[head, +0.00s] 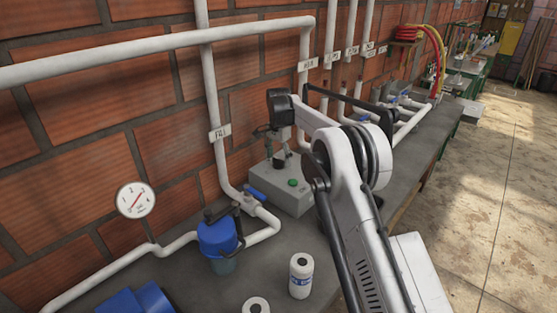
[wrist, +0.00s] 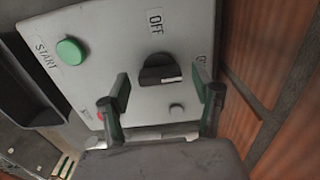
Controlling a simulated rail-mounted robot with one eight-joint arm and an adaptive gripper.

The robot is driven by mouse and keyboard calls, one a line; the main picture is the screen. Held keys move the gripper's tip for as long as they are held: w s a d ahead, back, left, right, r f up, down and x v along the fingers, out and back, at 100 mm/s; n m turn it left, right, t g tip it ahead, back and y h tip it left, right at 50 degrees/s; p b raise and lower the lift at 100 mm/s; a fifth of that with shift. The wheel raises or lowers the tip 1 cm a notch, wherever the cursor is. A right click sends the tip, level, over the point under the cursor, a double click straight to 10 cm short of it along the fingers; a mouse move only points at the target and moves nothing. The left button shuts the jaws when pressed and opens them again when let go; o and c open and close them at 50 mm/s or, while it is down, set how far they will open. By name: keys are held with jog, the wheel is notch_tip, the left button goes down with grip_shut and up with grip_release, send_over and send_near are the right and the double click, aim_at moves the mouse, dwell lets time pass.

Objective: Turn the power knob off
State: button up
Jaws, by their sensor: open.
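The power knob (wrist: 160,70) is a black round knob with a raised grip bar, on a grey control box (wrist: 100,25). An "OFF" label sits above it in the wrist view; another label at right is partly hidden by a finger. The grip bar lies roughly sideways in that view, not lined up with "OFF". My gripper (wrist: 163,100) is open, one finger on each side of the knob, with visible gaps in the picture. In the head view my gripper (head: 274,133) is just above the box (head: 265,180); contact with the knob cannot be told.
A green START button (wrist: 71,51), a red button (wrist: 100,116) and a small grey button (wrist: 177,108) share the panel. A blue-handled valve (head: 257,194) and white pipe (head: 212,110) stand close to the box. The brick wall is behind.

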jog(key=shift+f, duration=0.45)
jog(key=c, duration=1.2)
jog(key=shift+o, duration=0.2)
